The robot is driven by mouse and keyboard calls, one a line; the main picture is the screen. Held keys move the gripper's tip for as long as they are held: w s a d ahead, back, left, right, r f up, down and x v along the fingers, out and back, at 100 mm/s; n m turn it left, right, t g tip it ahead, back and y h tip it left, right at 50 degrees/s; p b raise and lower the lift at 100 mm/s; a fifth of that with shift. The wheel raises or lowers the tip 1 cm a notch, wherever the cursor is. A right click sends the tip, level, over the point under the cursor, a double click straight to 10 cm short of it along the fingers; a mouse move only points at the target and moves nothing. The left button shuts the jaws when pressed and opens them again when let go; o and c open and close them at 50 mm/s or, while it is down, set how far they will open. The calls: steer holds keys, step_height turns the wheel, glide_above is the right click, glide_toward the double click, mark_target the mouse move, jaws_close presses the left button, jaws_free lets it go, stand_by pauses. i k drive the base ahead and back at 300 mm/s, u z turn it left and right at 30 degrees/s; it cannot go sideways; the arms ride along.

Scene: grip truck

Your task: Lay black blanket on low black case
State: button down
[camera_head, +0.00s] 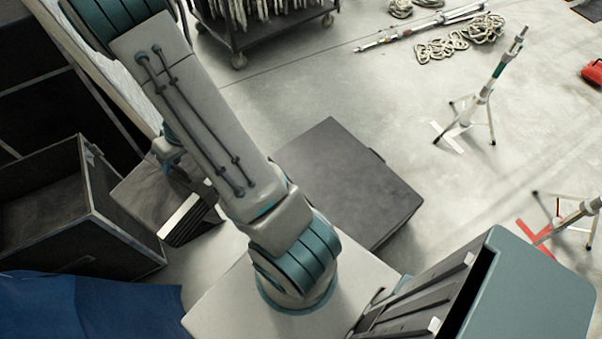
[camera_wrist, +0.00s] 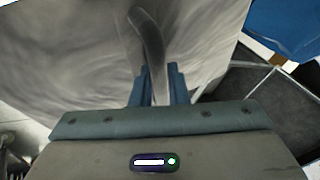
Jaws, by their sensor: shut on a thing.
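The low black case (camera_head: 345,180) lies flat on the floor in the middle of the head view, its lid bare, partly hidden behind my arm. The black blanket shows as dark grey, softly creased cloth (camera_wrist: 70,60) filling much of the wrist view. My gripper (camera_wrist: 158,72) is shut on a raised fold of it between the two blue fingers. In the head view, dark cloth (camera_head: 140,193) lies left of the case, above a striped black-and-white edge. My arm hides part of that spot and most of my gripper.
An open black crate (camera_head: 120,232) stands at the left, with blue cloth (camera_head: 75,305) below it. A wheeled cart (camera_head: 270,32) is at the top. Light stands (camera_head: 487,88) and coiled ropes (camera_head: 452,47) are on the right. Floor right of the case is clear.

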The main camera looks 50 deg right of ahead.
mark_target(367, 199)
steer(key=z, duration=0.8)
steer(key=k, duration=0.75)
steer(key=z, duration=1.35)
steer(key=i, duration=0.5)
steer(key=z, duration=0.05)
